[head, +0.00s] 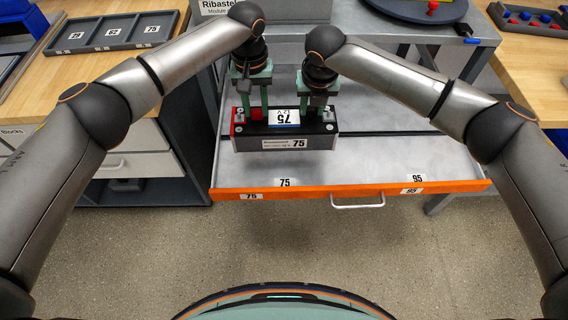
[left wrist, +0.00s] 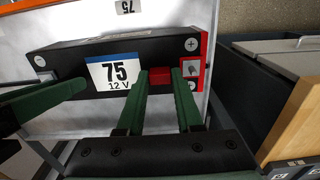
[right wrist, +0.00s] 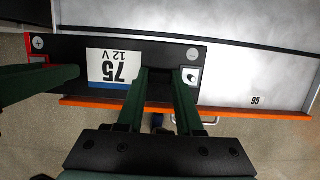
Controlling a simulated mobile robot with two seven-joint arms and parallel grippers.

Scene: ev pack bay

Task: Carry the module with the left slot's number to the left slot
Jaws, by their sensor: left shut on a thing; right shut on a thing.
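The black module (head: 272,143) is marked 75 and 12 V and has a red end on the left. It is level over the left part of the open drawer; I cannot tell how much gap is beneath it. My left gripper (head: 253,110) is shut on the grip at its red end, also seen in the left wrist view (left wrist: 158,76). My right gripper (head: 314,112) is shut on the grip at its other end, also seen in the right wrist view (right wrist: 160,76). The drawer's orange front (head: 300,191) carries a 75 label (head: 285,183) on the left and a 95 label (head: 417,179) on the right.
The drawer's right part (head: 410,150) is bare. A grey tray (head: 112,44) with several numbered labels lies on the wooden bench at left. A grey worktop (head: 390,25) stands behind the drawer. Another bench at right bears a tray of red and blue pieces (head: 530,18).

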